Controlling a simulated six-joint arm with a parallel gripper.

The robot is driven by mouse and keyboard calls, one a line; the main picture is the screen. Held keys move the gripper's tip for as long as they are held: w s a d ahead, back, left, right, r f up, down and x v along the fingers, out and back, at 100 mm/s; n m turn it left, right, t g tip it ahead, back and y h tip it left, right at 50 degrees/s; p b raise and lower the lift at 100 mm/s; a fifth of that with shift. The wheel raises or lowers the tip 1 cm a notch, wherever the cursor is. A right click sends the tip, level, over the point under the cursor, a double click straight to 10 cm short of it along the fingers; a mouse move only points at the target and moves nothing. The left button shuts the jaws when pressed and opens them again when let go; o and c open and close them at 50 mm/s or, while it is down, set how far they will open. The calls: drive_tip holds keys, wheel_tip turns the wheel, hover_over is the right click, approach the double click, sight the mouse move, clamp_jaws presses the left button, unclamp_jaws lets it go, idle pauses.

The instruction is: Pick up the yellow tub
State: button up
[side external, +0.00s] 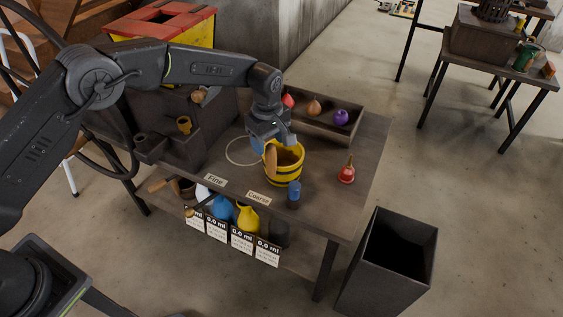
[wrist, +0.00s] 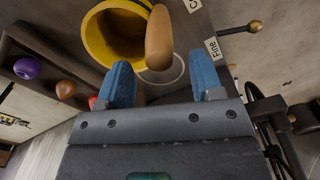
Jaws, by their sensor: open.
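The yellow tub (side external: 287,168) with dark bands stands upright on the dark table. A tan wooden handle (side external: 270,158) shows at its left side. In the wrist view the tub (wrist: 93,36) is at the top, its open mouth towards the camera, and the handle (wrist: 159,38) lies across its rim. My gripper (side external: 268,146) is just left of the tub. In the wrist view its two blue fingers (wrist: 163,82) are spread apart and hold nothing. The handle's end reaches between the fingertips; I cannot tell whether they touch it.
A tray (side external: 330,130) with several coloured bulbs, one purple (side external: 341,117), stands behind the tub. A red bulb (side external: 347,172) is right of it and a small blue-topped item (side external: 294,192) in front. "Fine" and "Coarse" labels (side external: 258,198) mark the front edge. A dark bin (side external: 385,270) stands on the floor.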

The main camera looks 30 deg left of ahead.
sight(269, 153)
wheel_tip(269, 153, down, 4)
drive_tip(key=shift+f, duration=0.2)
drive_tip(key=shift+r, duration=0.1)
clamp_jaws()
idle(0.4)
